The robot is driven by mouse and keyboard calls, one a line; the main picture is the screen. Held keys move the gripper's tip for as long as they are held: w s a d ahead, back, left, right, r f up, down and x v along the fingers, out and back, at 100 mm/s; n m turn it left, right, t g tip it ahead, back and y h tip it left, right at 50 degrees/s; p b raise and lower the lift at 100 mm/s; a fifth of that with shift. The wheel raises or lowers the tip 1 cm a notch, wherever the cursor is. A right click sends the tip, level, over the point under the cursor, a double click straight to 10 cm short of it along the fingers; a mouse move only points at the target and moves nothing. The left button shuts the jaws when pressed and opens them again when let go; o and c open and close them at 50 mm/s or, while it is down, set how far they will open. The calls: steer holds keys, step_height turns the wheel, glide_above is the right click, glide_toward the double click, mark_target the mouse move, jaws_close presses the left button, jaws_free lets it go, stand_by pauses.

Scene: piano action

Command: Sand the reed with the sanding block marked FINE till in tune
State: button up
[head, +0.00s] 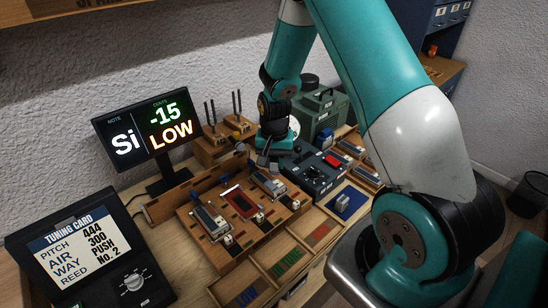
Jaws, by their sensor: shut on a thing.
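My gripper (264,158) is at the back of the wooden reed rack (262,233), just above the right reed plate. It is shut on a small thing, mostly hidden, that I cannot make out. Metal reed plates lie on the rack at left (211,222) and right (268,184), with a red slot (238,202) between them. I cannot tell whether the held thing touches a reed. The tuner display (145,130) reads Si, -15 cents, LOW. No block marked FINE can be read at this size.
A tuning card screen (78,250) stands front left, reading pitch 444, air 300, way PUSH, reed No. 2. A wooden tray (262,268) with coloured labels lies in front. A dark control box (312,172) and a blue pad (358,202) with a small block are right.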

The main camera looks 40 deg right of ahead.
mark_target(270, 189)
steer(key=shift+f+b, duration=2.1)
steer(key=shift+f, duration=1.15)
steer(key=shift+a+r, duration=0.15)
steer(key=shift+r, duration=0.1)
steer(key=shift+c, duration=0.3)
steer(key=shift+s+a+f, duration=0.1)
steer(key=shift+a+f, duration=0.1)
steer(key=shift+a, duration=0.6)
steer(key=shift+d+f, duration=0.1)
steer(key=shift+d, duration=0.95)
steer(key=shift+a, duration=1.1)
steer(key=shift+d, duration=1.05)
steer(key=shift+a, duration=1.1)
steer(key=shift+r+p, duration=3)
steer(key=shift+r, duration=1.2)
